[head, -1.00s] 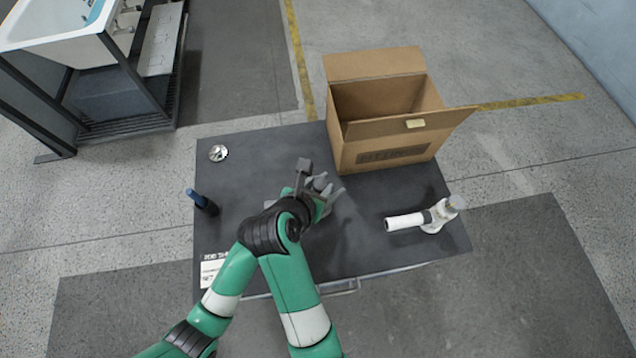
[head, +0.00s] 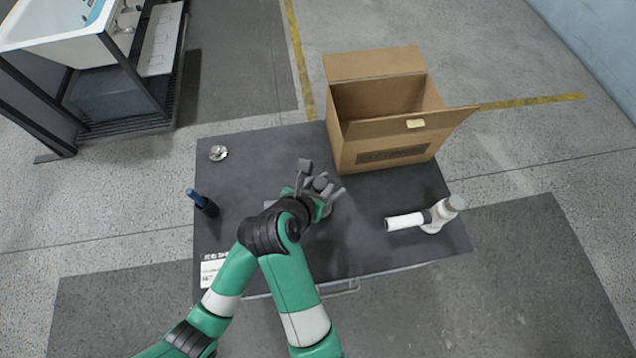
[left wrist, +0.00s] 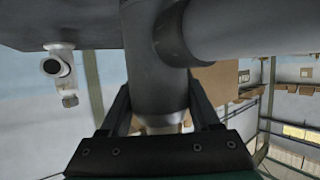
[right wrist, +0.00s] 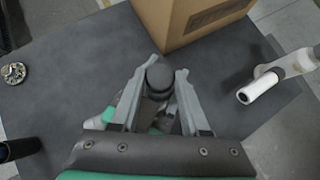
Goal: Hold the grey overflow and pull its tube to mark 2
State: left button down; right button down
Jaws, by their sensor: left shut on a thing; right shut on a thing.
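The grey overflow (left wrist: 155,70) fills much of the left wrist view, with a wide upright pipe and a side branch. My left gripper (left wrist: 161,100) is shut on that pipe, one finger on each side. My right gripper (right wrist: 160,80) is shut around a dark grey round piece, which looks like the end of the overflow's tube (right wrist: 159,73). In the head view the two arms meet above the middle of the table. The grey part (head: 320,184) shows only a little there, between the right fingers. The left fingers are hidden. I see no tube marks.
An open cardboard box (head: 390,155) stands at the table's back right. A white fitting with a white tube (head: 405,221) lies at the right. The table (head: 350,245) is clear in front.

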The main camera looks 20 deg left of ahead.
notch_tip(320, 180, up, 4)
jog(key=shift+r, duration=0.1)
dwell(0.4)
jog(key=shift+c, duration=1.9)
grip_release()
jog(key=v, duration=1.2)
